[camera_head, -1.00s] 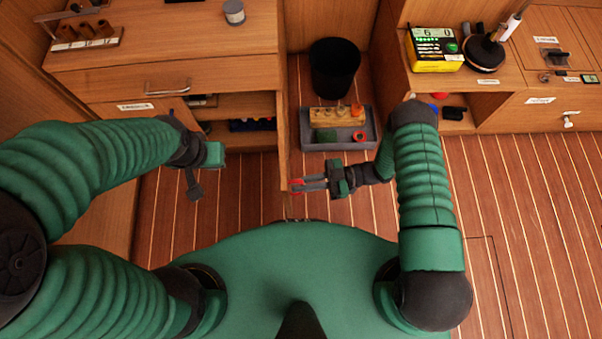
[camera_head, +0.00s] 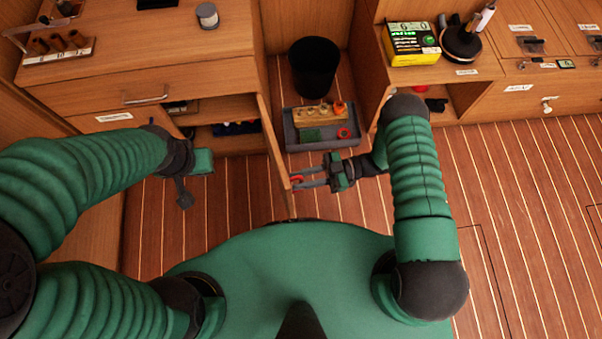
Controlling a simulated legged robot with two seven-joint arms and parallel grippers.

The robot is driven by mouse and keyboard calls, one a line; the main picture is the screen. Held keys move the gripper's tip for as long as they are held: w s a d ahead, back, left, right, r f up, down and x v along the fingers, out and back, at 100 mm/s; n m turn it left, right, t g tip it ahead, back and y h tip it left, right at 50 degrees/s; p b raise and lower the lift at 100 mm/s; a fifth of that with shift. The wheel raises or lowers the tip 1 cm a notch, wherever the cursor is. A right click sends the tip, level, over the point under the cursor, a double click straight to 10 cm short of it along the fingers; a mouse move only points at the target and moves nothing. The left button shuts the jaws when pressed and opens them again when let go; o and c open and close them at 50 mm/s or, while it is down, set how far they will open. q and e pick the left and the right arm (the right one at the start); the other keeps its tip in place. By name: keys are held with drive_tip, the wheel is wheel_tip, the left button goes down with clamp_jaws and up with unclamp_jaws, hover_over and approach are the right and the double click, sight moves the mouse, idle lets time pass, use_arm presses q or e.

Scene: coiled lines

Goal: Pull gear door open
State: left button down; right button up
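The gear door (camera_head: 272,150) stands swung out from the left cabinet, a tall wooden panel seen almost edge-on. A small red handle (camera_head: 297,180) shows at its right face near the outer end. My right gripper (camera_head: 300,183) reaches in from the right, with its two grey fingers on either side of the red handle; they appear shut on it, with the tips partly hidden against the door. My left gripper (camera_head: 200,163) hangs in front of the cabinet, left of the door and apart from it; its fingers do not show clearly.
The open cabinet shelf (camera_head: 228,143) lies left of the door. A grey tray (camera_head: 350,139) with a wooden block and small parts sits on the floor to its right, with a black bin (camera_head: 313,68) behind. The plank floor (camera_head: 520,190) at the right is clear.

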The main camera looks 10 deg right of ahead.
drive_tip(key=shift+o, duration=0.7)
drive_tip(key=w+d+p, duration=0.1)
drive_tip(key=w+d, duration=0.1)
drive_tip(key=d, duration=1.5)
drive_tip(key=shift+w+a+f, duration=0.1)
